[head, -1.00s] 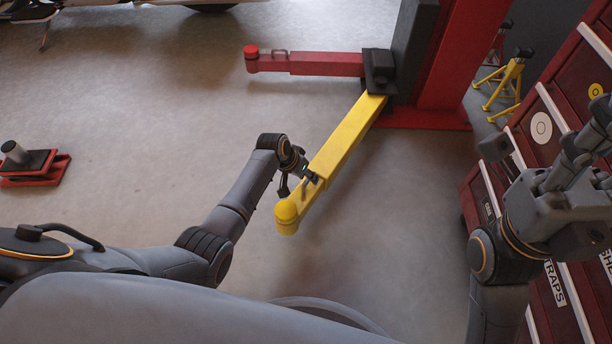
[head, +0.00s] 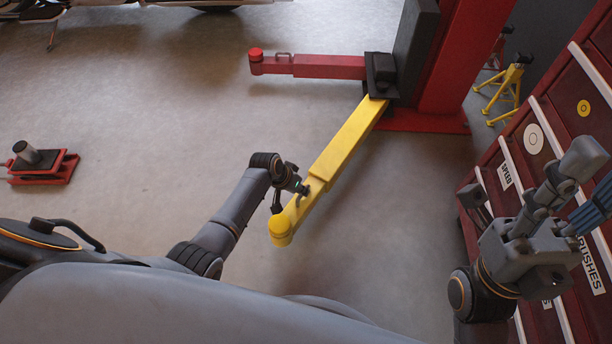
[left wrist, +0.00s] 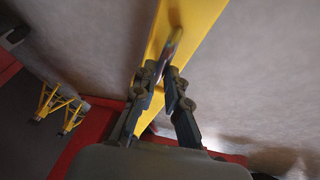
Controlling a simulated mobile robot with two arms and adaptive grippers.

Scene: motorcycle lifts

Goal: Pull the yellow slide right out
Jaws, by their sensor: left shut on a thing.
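The yellow slide (head: 294,214) is the narrower end of the yellow lift arm (head: 348,138), with a round yellow pad at its tip. It sticks out toward me from the wider sleeve, and its inner part is hidden inside. A small handle (left wrist: 173,47) stands on the slide. My left gripper (head: 300,190) is shut on this handle; in the left wrist view its fingers (left wrist: 163,82) close around the handle's near part.
The red lift post (head: 445,65) stands behind, with a red arm (head: 325,66) pointing left. A red drawer cabinet (head: 487,160) is close at the right. Yellow stands (head: 510,85) are behind it. A red jack (head: 45,168) sits at left. The floor between is clear.

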